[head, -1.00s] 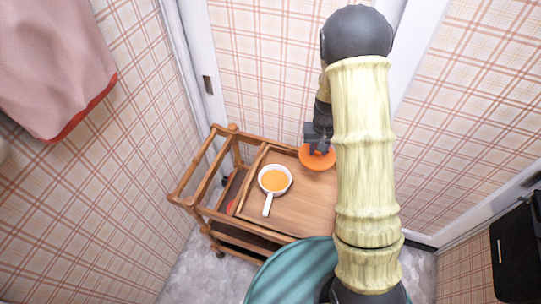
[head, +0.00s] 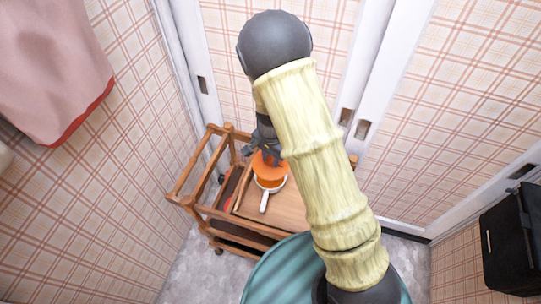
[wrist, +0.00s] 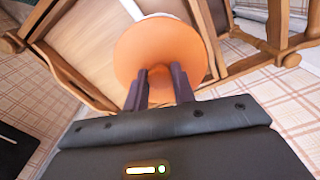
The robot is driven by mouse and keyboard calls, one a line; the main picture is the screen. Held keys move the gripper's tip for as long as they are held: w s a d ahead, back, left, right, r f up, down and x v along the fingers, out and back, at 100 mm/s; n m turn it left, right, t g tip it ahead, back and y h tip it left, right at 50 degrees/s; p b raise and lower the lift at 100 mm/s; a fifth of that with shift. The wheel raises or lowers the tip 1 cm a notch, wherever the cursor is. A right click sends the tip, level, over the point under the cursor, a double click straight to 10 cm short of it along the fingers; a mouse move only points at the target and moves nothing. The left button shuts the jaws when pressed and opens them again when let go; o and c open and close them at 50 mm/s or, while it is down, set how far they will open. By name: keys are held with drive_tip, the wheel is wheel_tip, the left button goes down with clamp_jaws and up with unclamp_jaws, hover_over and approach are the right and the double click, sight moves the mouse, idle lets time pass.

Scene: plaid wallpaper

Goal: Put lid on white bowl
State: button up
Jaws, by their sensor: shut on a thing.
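The white bowl (head: 286,181) with a handle sits on the wooden cart's top. Its handle (head: 264,203) points toward the front of the cart. The orange round lid (head: 270,172) is over the bowl and hides most of its opening. My gripper (head: 262,155) is shut on the lid from its far side. In the wrist view the lid (wrist: 160,50) lies at the tips of my gripper (wrist: 160,78), and a white edge of the bowl (wrist: 145,5) shows past it. I cannot tell whether the lid touches the rim.
The wooden cart (head: 290,208) has raised rails at its left end (head: 195,168). A teal round surface (head: 275,270) stands in front of it. The wall and white door frames are close behind. The cart top right of the bowl is clear.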

sight(270, 165)
drive_tip(key=shift+f, duration=0.1)
idle(0.3)
wheel_tip(270, 165, down, 4)
drive_tip(key=b, duration=0.4)
drive_tip(key=shift+f+b, duration=0.15)
drive_tip(key=shift+b, duration=0.15)
drive_tip(key=shift+f, duration=0.65)
drive_tip(key=shift+f, duration=0.5)
idle(1.2)
drive_tip(key=o, duration=1)
drive_tip(key=shift+a, duration=0.1)
drive_tip(key=shift+o, duration=0.2)
drive_tip(key=shift+r, duration=0.1)
wheel_tip(270, 165, up, 17)
drive_tip(key=p, duration=0.2)
drive_tip(key=shift+p, duration=0.3)
